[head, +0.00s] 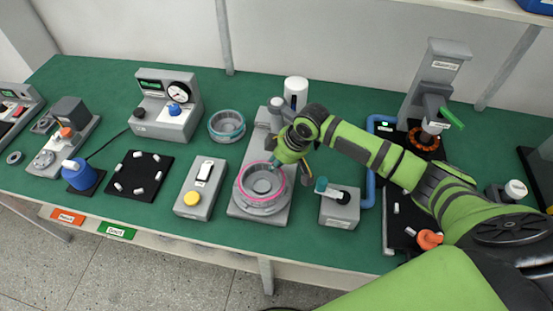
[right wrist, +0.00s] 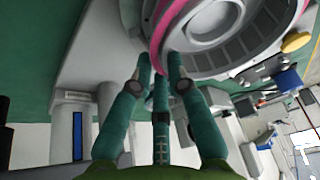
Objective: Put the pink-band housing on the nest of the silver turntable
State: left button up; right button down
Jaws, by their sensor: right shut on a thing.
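The pink-band housing (head: 262,201), a grey ring with a pink band, is over the nest of the silver turntable (head: 243,212) in the middle of the bench. From the head it looks about level and roughly centred; I cannot tell whether it is seated or just above. My right gripper (head: 278,162) is shut on the housing's far right rim. In the right wrist view the green fingers (right wrist: 160,62) meet at the pink-banded wall (right wrist: 160,38). The nest is hidden under the housing. My left gripper is not in view.
A teal-band housing (head: 227,125) stands behind left. A grey switch box with a yellow button (head: 192,198) is left of the turntable, and a box with a teal-handled lever (head: 340,207) is right. A white-topped cylinder (head: 296,90) stands behind. My right arm spans the right side.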

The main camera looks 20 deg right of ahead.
dwell(0.3)
jog(key=c, duration=1.2)
grip_release()
jog(key=shift+f, duration=0.15)
jog(key=b+v, duration=0.1)
jog(key=v, duration=1.1)
jog(key=shift+b, duration=0.3)
